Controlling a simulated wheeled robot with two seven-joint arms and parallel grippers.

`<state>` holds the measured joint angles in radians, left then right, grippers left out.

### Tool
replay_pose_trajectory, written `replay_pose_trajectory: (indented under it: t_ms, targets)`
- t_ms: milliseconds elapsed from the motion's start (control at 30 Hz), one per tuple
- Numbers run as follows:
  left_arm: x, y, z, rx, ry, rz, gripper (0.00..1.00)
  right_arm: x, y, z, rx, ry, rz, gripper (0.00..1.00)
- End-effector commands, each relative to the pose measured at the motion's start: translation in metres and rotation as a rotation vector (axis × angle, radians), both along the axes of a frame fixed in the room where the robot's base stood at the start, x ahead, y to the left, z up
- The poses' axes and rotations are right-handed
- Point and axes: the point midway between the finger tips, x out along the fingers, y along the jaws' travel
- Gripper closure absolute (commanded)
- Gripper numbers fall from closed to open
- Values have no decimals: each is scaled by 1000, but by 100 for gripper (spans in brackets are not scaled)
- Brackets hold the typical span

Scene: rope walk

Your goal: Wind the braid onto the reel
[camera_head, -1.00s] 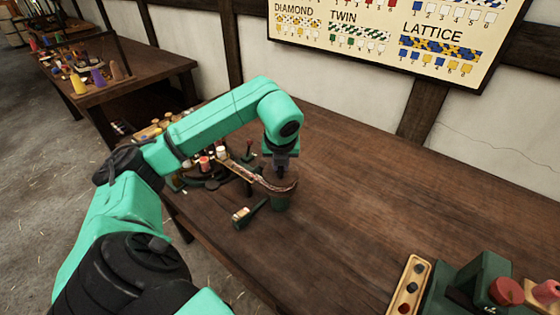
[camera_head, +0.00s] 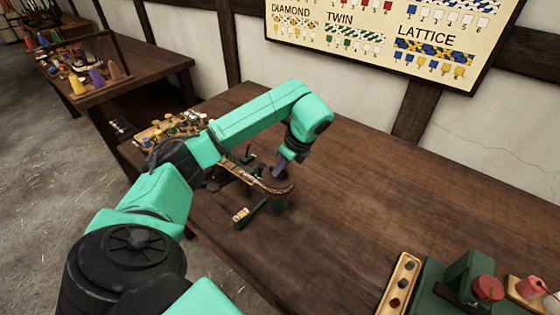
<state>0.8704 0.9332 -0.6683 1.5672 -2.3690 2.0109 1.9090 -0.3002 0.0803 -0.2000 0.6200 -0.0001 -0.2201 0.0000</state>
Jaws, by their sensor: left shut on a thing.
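The reel (camera_head: 281,202) is a dark green drum standing on the table, near the middle of the camera_head view. The braid (camera_head: 248,177) runs as a thin, pale and reddish band from the left to the reel's top and curves along its near side. My left gripper (camera_head: 278,172) comes down tilted onto the top of the reel and is shut there. The small part between its fingers is too hidden to make out. My arm also covers part of the gear to the left of the reel. My right gripper is not in view.
A small green block with a pale face (camera_head: 242,215) lies left of the reel. Several bobbins and pegs (camera_head: 170,127) stand behind my arm. A wooden strip with dark knobs (camera_head: 401,285) and a green device with a red knob (camera_head: 488,288) are at bottom right. The table's middle right is clear.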

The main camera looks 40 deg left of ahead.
Motion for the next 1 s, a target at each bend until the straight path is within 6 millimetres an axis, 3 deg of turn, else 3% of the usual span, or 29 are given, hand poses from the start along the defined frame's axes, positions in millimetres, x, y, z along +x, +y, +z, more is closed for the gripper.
replay_pose_trajectory:
  t_ms: [100,500,1000]
  targets:
    - [2,1,6,-1,-5,108,100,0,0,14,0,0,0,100]
    - [4,1,3,-1,-6,381,100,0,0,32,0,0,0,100]
    - [4,1,1,-2,-6,461,100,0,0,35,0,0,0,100]
